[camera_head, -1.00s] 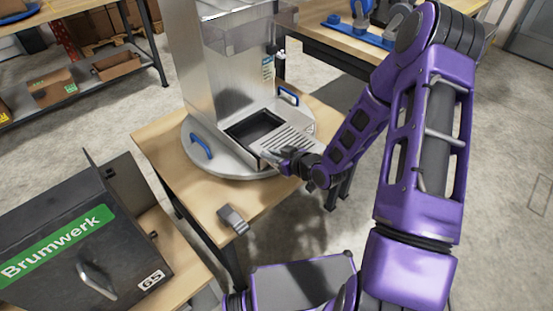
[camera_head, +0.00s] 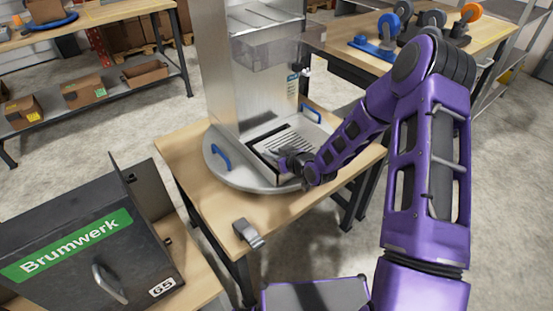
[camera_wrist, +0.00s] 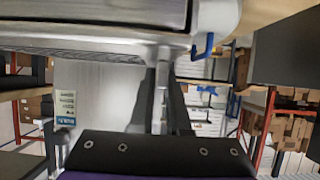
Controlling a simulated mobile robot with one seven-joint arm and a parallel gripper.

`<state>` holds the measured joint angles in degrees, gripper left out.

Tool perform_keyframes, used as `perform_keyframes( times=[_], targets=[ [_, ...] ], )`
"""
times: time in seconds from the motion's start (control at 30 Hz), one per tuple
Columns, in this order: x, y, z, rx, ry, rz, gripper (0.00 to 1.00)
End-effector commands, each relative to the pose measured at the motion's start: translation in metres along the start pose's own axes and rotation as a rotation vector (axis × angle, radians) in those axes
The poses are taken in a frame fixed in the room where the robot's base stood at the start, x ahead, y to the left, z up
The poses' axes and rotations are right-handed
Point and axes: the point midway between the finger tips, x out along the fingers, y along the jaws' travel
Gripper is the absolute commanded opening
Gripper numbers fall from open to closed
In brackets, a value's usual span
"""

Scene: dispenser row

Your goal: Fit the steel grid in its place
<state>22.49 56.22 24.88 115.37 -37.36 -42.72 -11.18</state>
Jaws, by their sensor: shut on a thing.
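The steel grid (camera_head: 286,140), a grey slatted plate, lies over the dark square recess (camera_head: 262,152) at the foot of the dispenser (camera_head: 240,80). A dark strip of the recess shows along the grid's left and front sides. I cannot tell whether the grid is seated or just above the recess. My gripper (camera_head: 287,160) is at the grid's front edge, shut on it. In the wrist view my dark fingers (camera_wrist: 161,72) close on a narrow grey piece below a wide metal edge. The grip point is partly hidden in the head view.
The dispenser stands on a round metal plate (camera_head: 225,176) with blue handles (camera_head: 221,157), on a wooden table (camera_head: 200,185). A small metal clamp (camera_head: 247,232) sits at the table's front edge. A black Brumwerk box (camera_head: 80,245) stands front left.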

Motion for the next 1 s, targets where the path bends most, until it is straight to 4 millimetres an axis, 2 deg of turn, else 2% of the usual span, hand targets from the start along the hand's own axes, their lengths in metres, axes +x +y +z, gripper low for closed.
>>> perform_keyframes(
  times=[0.4,1.0],
  targets=[
    [0.029,0.0,-0.015,0.0,0.002,0.001,0.0],
    [0.035,0.0,-0.018,0.0,0.002,0.001,0.0]
  ],
)
